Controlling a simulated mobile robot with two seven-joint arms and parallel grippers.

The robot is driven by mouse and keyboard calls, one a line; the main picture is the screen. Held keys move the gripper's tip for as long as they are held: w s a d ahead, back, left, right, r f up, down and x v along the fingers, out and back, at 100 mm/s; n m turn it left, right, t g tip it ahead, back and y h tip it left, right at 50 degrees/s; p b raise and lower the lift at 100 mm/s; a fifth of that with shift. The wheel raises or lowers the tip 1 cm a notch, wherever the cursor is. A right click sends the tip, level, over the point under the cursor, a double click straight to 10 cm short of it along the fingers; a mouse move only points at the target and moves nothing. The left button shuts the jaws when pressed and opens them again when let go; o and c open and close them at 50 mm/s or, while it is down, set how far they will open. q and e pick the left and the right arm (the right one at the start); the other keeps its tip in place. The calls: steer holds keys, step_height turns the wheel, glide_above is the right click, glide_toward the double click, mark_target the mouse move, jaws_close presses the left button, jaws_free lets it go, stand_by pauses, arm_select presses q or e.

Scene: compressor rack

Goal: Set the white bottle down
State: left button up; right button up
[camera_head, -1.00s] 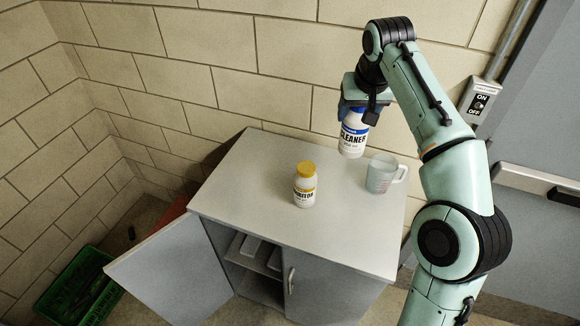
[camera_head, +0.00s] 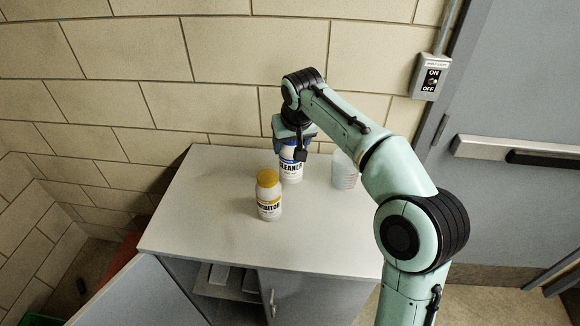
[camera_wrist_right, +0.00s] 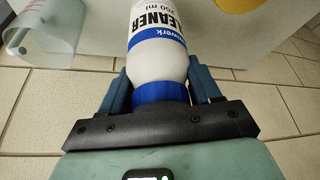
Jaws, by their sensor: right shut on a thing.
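The white bottle (camera_head: 291,170) has a blue cap and a label reading CLEANER. It stands upright in my right gripper (camera_head: 293,140), over the back part of the grey cabinet top (camera_head: 210,222). I cannot tell whether its base touches the top. In the right wrist view my right gripper (camera_wrist_right: 161,82) is shut around the blue cap, and the white bottle (camera_wrist_right: 157,50) extends beyond the fingers. My left gripper is not in view.
A white bottle with a yellow cap (camera_head: 268,197) stands in front and to the left. A clear measuring cup (camera_head: 343,172) stands to the right, partly hidden by my arm. The cabinet top's left and front parts are clear. A block wall (camera_head: 200,100) rises behind.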

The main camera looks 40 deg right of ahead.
mark_target(291, 161)
steer(key=shift+f+b, duration=0.6)
steer(key=shift+f, duration=2.3)
steer(key=o, duration=1.4)
steer(key=shift+f, duration=0.15)
steer(key=shift+o, duration=0.2)
